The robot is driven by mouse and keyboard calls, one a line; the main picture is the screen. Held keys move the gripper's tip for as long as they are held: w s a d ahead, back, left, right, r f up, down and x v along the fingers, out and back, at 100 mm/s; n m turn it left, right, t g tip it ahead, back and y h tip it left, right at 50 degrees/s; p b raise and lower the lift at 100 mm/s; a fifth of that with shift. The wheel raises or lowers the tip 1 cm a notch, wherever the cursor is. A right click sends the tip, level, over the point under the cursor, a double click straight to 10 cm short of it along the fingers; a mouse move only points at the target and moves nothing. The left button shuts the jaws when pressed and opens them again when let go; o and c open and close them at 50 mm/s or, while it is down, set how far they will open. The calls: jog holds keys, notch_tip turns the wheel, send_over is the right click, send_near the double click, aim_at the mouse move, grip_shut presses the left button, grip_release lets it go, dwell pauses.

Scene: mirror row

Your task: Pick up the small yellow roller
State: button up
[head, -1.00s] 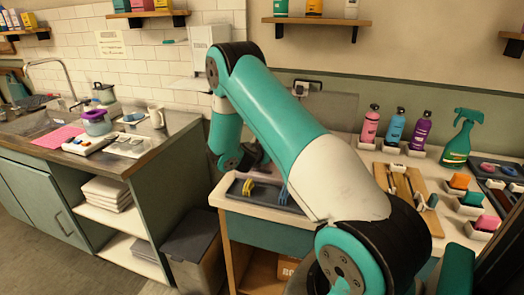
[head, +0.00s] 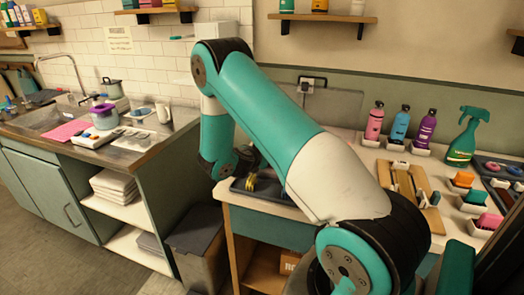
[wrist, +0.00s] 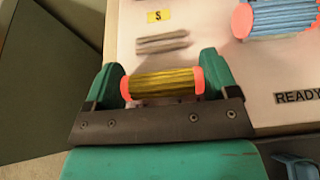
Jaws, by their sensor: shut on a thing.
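The small yellow roller (wrist: 160,83) has ribbed yellow sides and coral-pink ends. In the wrist view it lies crosswise between the two green fingers of my gripper (wrist: 163,78), one finger at each end. The gripper is shut on it. My arm and hand hide most of that spot, and I cannot tell whether the roller is clear of the surface.
A larger blue roller (wrist: 283,17) with coral ends lies beyond, beside a yellow "S" label (wrist: 160,16) and grey strips (wrist: 162,42). A "READY" label (wrist: 297,97) is at right. Bottles (head: 400,122) and a spray bottle (head: 466,137) stand farther right on the counter.

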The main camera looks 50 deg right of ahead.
jog(key=shift+s+a, duration=0.25)
jog(key=shift+a, duration=0.3)
jog(key=shift+s+a, duration=0.2)
jog(key=shift+a, duration=0.35)
jog(key=shift+s+a+f, duration=0.1)
jog(key=shift+s+a, duration=0.05)
jog(key=shift+a, duration=0.15)
jog(key=o, duration=0.8)
jog(key=shift+a, duration=0.1)
jog(key=v, duration=0.8)
jog(key=b+v, duration=0.1)
jog(key=v, duration=0.8)
jog(key=shift+r, duration=0.3)
